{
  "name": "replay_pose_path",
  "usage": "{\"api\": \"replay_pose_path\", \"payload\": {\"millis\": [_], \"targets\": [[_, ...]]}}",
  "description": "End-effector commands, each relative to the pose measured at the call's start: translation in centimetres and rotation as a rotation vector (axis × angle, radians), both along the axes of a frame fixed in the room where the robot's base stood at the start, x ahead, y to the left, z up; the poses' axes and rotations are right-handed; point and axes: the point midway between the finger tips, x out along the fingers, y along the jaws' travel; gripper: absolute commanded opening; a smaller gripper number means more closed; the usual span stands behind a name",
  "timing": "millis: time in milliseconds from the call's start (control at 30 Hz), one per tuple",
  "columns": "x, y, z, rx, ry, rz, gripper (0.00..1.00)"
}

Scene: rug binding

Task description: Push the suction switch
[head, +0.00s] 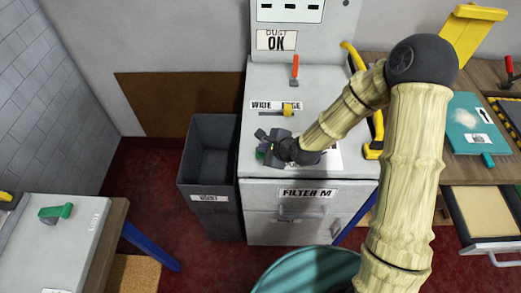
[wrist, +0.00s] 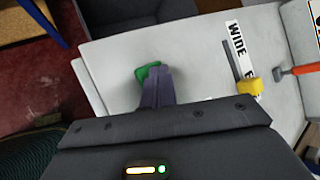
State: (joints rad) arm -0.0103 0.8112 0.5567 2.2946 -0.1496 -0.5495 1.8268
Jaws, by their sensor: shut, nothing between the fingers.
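A green switch (wrist: 147,71) sits on the pale top of the cabinet (head: 325,90), near its left front edge. It is probably the suction switch, but I cannot read a label for it. In the head view only a bit of green (head: 261,153) shows beside my gripper (head: 268,143). My gripper is shut and empty, low over the cabinet top. In the wrist view its dark fingers (wrist: 155,85) overlap the near part of the green switch. I cannot tell whether they touch it. My gripper hides part of a white label (head: 328,158).
A yellow-knobbed slider (head: 287,109) by a "WIDE EDGE" label and a red-handled lever (head: 295,70) stand behind my gripper. A panel (head: 300,40) reads "DUST OK". A grey dust bin (head: 210,150) stands left.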

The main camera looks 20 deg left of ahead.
Motion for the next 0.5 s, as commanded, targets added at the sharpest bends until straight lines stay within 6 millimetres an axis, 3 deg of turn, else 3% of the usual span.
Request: {"api": "replay_pose_path", "payload": {"millis": [500], "targets": [[0.0, -0.1, 1.8, 0.0, 0.001, -0.001, 0.0]]}}
